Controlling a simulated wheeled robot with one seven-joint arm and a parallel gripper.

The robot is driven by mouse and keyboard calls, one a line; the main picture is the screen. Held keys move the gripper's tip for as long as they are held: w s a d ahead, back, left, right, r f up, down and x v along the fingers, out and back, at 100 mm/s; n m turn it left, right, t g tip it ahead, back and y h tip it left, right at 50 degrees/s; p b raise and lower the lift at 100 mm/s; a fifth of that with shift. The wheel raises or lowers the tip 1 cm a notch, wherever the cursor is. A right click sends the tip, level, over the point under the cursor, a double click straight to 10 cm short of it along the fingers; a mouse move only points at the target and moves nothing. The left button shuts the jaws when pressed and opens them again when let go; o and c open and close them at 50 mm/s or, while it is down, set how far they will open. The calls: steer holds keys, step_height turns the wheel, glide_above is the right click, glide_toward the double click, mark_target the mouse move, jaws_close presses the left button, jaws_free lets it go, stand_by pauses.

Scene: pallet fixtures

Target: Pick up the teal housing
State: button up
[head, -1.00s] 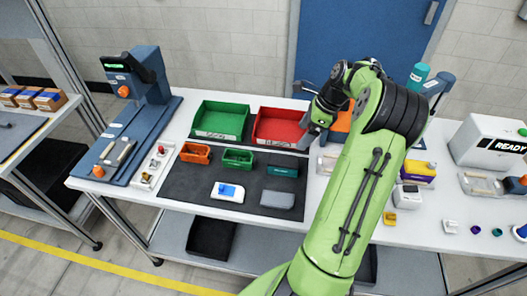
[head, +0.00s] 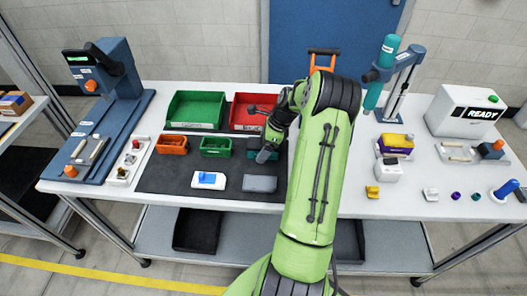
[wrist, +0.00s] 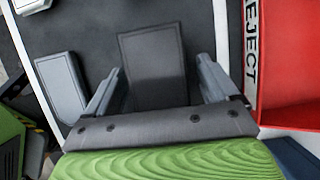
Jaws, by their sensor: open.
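The teal housing (head: 251,154) lies on the dark mat, partly hidden by my gripper in the head view. In the wrist view a dark block (wrist: 152,65), which fits the housing's place, lies between the two fingers and looks almost grey. My gripper (head: 265,156) is open above the housing, pointing down. In the wrist view its fingers (wrist: 160,72) stand on either side of the block, with gaps showing. I cannot tell how far the fingertips are above the mat.
A grey housing (head: 260,184) lies just in front on the mat, with a white device with a blue screen (head: 208,180) to its left. A green bin (head: 196,111) and a red reject bin (head: 245,112) stand behind. Small orange (head: 172,145) and green (head: 215,147) trays sit left.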

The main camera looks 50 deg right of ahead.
steer(key=shift+r, duration=0.15)
steer(key=c, duration=1.1)
